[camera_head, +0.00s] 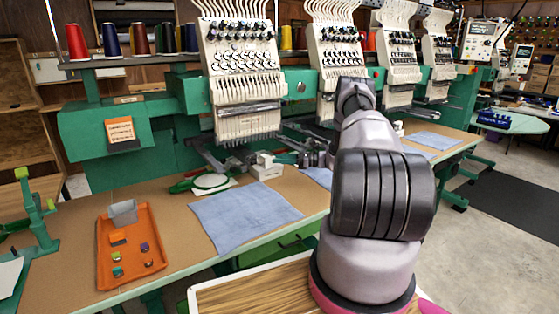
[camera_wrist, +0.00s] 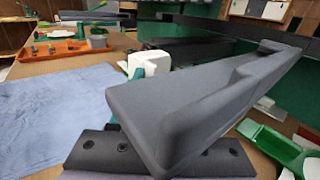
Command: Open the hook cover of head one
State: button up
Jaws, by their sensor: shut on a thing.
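Head one (camera_head: 240,70) is the leftmost white multi-needle head. Below it, at the table's back edge, is a small white block (camera_head: 265,168), which looks like its hook housing with the hook cover. The block also shows in the wrist view (camera_wrist: 150,66), partly behind a large dark grey bar. My arm reaches in from the lower right. My gripper (camera_head: 290,158) is low beside the right side of the block, shut on what seems to be the hook cover. The contact itself is hidden, and I cannot tell the cover's angle.
A green hoop (camera_head: 212,182) lies left of the block. A blue cloth (camera_head: 245,214) lies flat in front. An orange tray (camera_head: 130,248) with small parts is at the left. More heads (camera_head: 340,60) stand to the right. Bare table lies between tray and cloth.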

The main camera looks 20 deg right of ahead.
jog(key=v, duration=1)
jog(key=shift+d, duration=0.3)
jog(key=shift+s, duration=0.1)
jog(key=shift+d, duration=0.1)
